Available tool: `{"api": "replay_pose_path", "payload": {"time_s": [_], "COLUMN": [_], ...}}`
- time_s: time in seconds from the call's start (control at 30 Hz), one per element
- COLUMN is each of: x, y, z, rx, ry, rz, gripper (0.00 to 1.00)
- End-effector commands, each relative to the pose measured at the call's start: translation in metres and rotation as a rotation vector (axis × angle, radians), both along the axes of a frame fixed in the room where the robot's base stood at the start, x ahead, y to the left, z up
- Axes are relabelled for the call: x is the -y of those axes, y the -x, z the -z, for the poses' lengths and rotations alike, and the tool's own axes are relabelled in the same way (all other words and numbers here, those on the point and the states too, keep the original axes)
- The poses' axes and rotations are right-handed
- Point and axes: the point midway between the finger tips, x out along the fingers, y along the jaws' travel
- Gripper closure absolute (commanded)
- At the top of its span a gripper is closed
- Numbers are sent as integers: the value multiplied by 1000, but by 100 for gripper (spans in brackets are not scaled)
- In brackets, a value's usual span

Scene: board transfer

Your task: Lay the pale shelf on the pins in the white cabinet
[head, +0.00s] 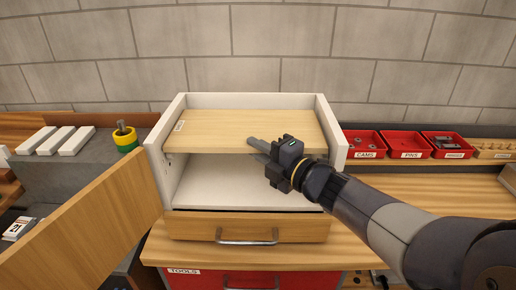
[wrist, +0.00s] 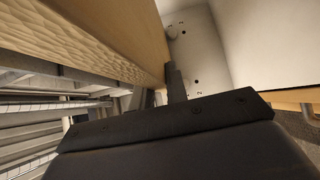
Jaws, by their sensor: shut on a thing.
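The pale shelf (head: 240,128) is inside the white cabinet (head: 332,135), high up between the side walls, with a small white label at its left end. My gripper (head: 257,146) is at the middle of its front edge, shut on the shelf. In the wrist view the shelf (wrist: 110,35) runs along the upper left, with the fingers (wrist: 165,92) at its edge. The cabinet's white inner wall (wrist: 205,50) shows several small dark holes and what may be a pin. Whether the shelf touches the pins cannot be told.
A wooden drawer (head: 190,226) with a metal handle is below the cabinet opening. A wooden panel (head: 85,240) stands at the left front. Red bins (head: 404,146) are at the right. The space beneath the shelf is empty.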

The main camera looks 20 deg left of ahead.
Motion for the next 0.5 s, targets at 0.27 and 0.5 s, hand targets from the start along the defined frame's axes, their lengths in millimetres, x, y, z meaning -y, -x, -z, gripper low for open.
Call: {"api": "replay_pose_path", "payload": {"time_s": [0.27, 0.5], "x": [0, 0], "y": [0, 0], "z": [-1, 2], "rx": [5, 6], "ry": [-3, -2], "rz": [-1, -1], "gripper": [100, 100]}}
